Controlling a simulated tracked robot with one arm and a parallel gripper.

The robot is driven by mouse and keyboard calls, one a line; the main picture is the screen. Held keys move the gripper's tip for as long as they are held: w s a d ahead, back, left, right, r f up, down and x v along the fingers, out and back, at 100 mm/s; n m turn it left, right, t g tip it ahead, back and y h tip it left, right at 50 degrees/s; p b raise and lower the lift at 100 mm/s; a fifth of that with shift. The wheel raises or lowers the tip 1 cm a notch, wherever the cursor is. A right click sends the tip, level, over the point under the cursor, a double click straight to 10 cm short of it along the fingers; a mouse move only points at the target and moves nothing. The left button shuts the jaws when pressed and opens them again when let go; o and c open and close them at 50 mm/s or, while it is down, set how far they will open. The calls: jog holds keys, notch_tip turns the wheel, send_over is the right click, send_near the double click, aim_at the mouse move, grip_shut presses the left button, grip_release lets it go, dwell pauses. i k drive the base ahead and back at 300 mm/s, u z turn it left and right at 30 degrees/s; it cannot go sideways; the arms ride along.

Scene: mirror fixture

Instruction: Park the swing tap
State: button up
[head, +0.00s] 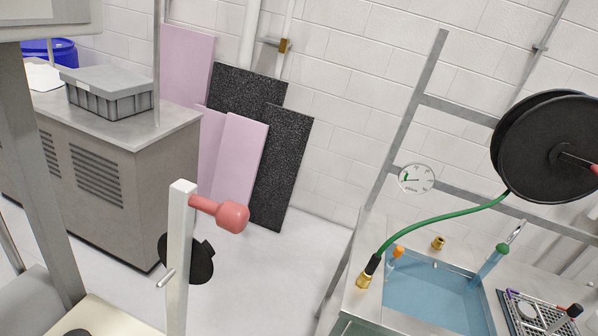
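I cannot tell for sure which thing is the swing tap. A white upright post (179,262) stands at the lower left with a pinkish-red knobbed handle (232,215) sticking out to its right. A dark round plate (199,262) shows behind the post, and a small pale peg sticks out of the post's left side. At the right, a green hose (440,218) runs from a black reel (545,145) to a brass end (364,279) at the edge of a blue basin (430,290). My gripper is not in view.
A dial gauge (417,179) sits behind the basin, on a metal frame. A tube rack (540,312) stands at the lower right. A grey cabinet (100,160) with a lidded bin (108,92) is at the left. Panels (272,175) lean on the wall. Floor between is clear.

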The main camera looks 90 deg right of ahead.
aim_at(503, 248)
jog(key=z, duration=0.9)
jog(key=i, duration=0.1)
jog(key=z, duration=2.8)
jog(key=k, duration=0.75)
jog(key=z, duration=0.2)
jog(key=i, duration=0.75)
jog(key=u, duration=0.15)
